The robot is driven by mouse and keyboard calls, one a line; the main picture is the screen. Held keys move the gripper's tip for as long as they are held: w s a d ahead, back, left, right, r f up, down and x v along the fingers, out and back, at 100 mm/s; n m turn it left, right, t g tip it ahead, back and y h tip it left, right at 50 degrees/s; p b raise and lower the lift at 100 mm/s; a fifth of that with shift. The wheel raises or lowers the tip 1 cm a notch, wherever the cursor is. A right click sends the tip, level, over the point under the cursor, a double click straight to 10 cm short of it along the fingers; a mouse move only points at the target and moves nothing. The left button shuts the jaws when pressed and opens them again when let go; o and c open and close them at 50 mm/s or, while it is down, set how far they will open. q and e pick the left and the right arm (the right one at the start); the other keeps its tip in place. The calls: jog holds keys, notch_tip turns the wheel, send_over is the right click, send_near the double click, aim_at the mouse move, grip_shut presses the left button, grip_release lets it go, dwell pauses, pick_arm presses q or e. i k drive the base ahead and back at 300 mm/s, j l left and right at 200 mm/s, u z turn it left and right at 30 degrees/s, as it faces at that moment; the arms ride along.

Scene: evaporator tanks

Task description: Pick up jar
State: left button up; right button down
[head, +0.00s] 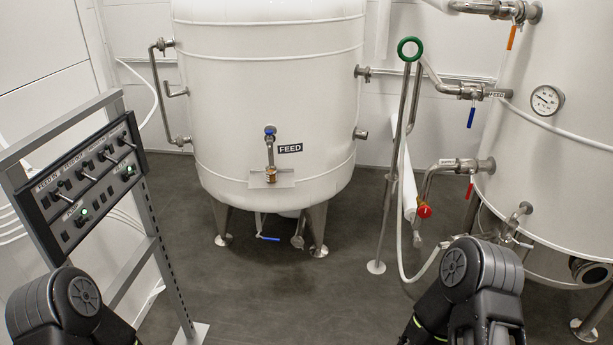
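A small amber-brown jar (271,174) stands on a little pale shelf (286,181) fixed to the front of the white FEED tank (228,95). It is directly below a sampling tap with a blue handle (270,131). The jar is small in the picture, so its contents and lid cannot be made out. Only dark upper parts of my two arms show at the bottom left and bottom right. Both grippers are out of view, and neither is seen near the jar.
A control panel (85,180) on a grey frame stands at left. A thin stand with a green ring (410,49) and a hose is right of the tank. A second tank (560,150) with pipes and valves stands at right. The grey floor (270,295) in front is clear.

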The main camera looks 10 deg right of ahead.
aim_at(271, 174)
jog(key=i+l+z, duration=0.15)
jog(key=i+l, duration=0.25)
jog(key=i+l+z, duration=0.1)
jog(key=i+l, duration=0.25)
jog(key=i, duration=0.2)
jog(key=i+l+z, duration=0.15)
jog(key=i+l, duration=0.15)
jog(key=i, duration=0.2)
jog(key=i+l+z, duration=0.15)
jog(key=i, duration=0.35)
jog(key=l, duration=0.1)
